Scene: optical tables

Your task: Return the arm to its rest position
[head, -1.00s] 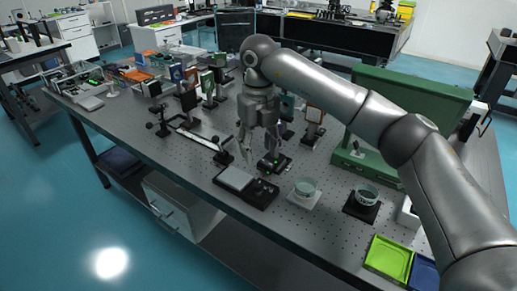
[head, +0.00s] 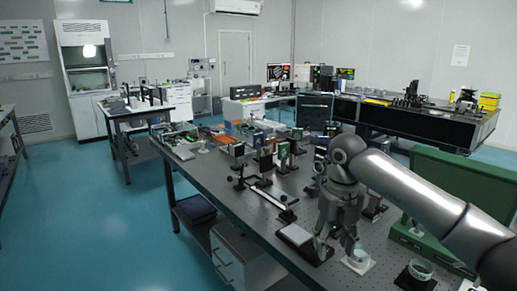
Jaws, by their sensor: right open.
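My right arm (head: 420,195) comes in from the right and reaches over the optical table (head: 225,190). My right gripper (head: 335,243) points down with its fingers apart and nothing visible between them. In the picture it lies between the black and silver scale-like device (head: 296,235) and a glass dish on a white pad (head: 358,258). Its exact height above the table is hard to tell. My left gripper is not in view.
Several optical mounts (head: 264,162) stand behind the gripper. A green case (head: 405,232) with a raised lid and a second dish (head: 420,268) on a black pad lie to the right. Open blue floor (head: 100,215) lies left of the table.

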